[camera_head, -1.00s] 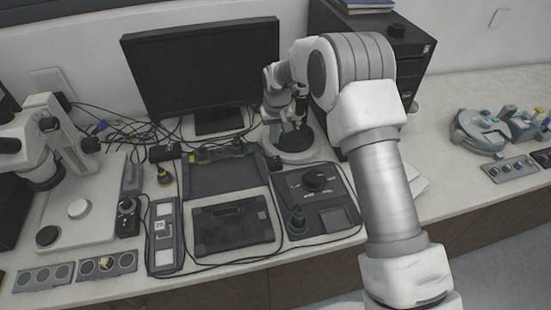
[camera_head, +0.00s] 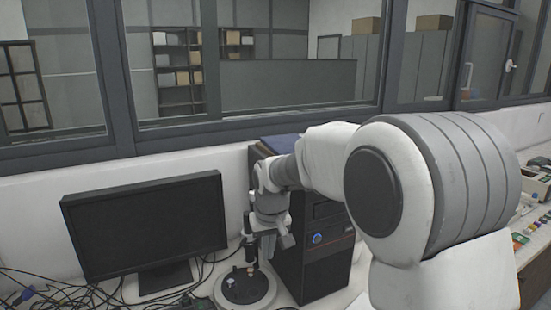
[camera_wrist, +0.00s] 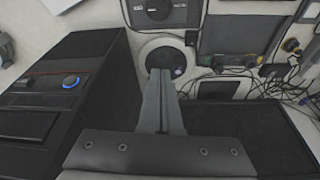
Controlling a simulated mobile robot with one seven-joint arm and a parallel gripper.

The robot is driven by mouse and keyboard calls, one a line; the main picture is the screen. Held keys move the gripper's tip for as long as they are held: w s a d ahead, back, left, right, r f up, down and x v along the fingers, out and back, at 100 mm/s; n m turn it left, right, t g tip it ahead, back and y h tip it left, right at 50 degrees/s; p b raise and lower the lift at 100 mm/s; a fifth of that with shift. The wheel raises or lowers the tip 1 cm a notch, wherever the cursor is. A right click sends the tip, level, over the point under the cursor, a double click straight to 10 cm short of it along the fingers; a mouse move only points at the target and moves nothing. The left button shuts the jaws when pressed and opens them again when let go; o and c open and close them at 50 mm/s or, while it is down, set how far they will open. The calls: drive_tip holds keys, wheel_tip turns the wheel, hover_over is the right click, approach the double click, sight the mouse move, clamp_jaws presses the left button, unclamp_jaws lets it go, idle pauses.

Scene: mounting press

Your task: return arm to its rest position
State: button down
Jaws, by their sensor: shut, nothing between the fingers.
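My arm rises from the lower right of the head view and reaches over the bench, with its wrist bent downward. My gripper (camera_head: 250,251) points down in front of the computer tower, above a round dark base (camera_head: 245,287). In the wrist view my gripper (camera_wrist: 160,74) shows two grey fingers pressed together, with nothing between them. The round base (camera_wrist: 166,60) lies beyond the fingertips there. I cannot tell the exact gap between the fingertips and the base.
A black computer tower (camera_head: 318,250) stands close to the right of my gripper. A monitor (camera_head: 145,225) stands to the left, with loose cables (camera_head: 75,296) in front. A window wall (camera_head: 270,85) is behind the bench. Coloured small parts (camera_head: 530,235) lie at the far right.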

drive_tip(key=s+d+r+m+t, duration=0.1)
drive_tip(key=s+d+r, duration=0.45)
drive_tip(key=s, duration=0.35)
drive_tip(key=s+d+r+m+t, duration=0.1)
drive_tip(key=s+d+r, duration=0.5)
drive_tip(key=s, duration=0.4)
drive_tip(key=s+d+f+m, duration=0.1)
drive_tip(key=s+d+f, duration=0.2)
drive_tip(key=s, duration=0.5)
drive_tip(key=shift+s+d+t+h, duration=0.3)
drive_tip(key=shift+s+d+h, duration=0.1)
drive_tip(key=shift+d, duration=0.25)
